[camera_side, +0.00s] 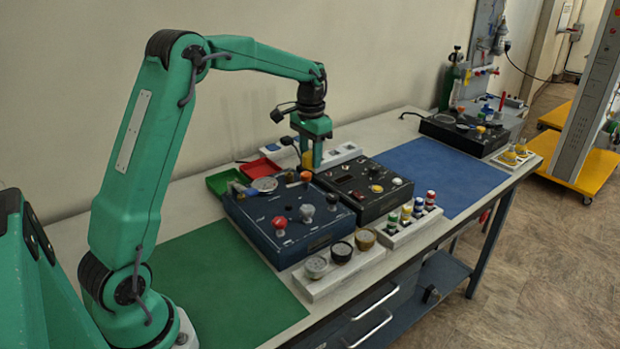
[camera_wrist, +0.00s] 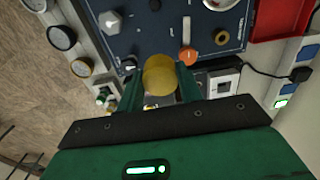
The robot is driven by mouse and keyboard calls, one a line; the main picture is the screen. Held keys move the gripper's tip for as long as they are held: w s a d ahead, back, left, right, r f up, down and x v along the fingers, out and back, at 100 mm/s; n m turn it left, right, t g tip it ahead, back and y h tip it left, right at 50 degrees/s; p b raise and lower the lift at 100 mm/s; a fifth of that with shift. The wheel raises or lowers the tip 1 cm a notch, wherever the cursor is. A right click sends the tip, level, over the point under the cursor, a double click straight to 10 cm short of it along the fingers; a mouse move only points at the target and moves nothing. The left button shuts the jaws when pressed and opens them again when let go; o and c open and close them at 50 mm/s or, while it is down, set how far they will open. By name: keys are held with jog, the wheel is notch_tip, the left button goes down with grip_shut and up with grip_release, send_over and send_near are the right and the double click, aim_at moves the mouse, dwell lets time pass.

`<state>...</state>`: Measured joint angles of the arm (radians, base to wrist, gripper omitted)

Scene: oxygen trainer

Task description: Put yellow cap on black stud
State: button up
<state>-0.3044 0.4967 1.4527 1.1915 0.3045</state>
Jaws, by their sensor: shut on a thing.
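My gripper (camera_side: 311,158) is over the back of the two control boxes in the side view, pointing down. In the wrist view my gripper (camera_wrist: 160,88) is shut on the yellow cap (camera_wrist: 159,77), a round cap seen between its fingers. The yellow cap also shows in the side view (camera_side: 307,160) as a small yellow patch at the fingers, apparently above the boxes. I cannot pick out the black stud with certainty in either view. The fingers and cap hide part of the panel below.
A navy box (camera_side: 262,222) carries an orange knob (camera_side: 306,176) and a red knob (camera_side: 280,222). A black box (camera_side: 352,195) stands to its right. Gauges on a white block (camera_side: 340,262) and a rack of coloured-topped items (camera_side: 412,226) line the front. The blue mat (camera_side: 440,178) is mostly clear.

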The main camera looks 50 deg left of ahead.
send_over(288, 204)
jog(key=shift+d+f, duration=0.1)
jog(key=shift+f, duration=0.6)
jog(key=shift+f, duration=0.1)
jog(key=shift+f, duration=2.45)
jog(key=shift+f, duration=2.15)
jog(key=o, duration=1)
jog(key=shift+o, duration=0.2)
notch_tip(288, 204, up, 8)
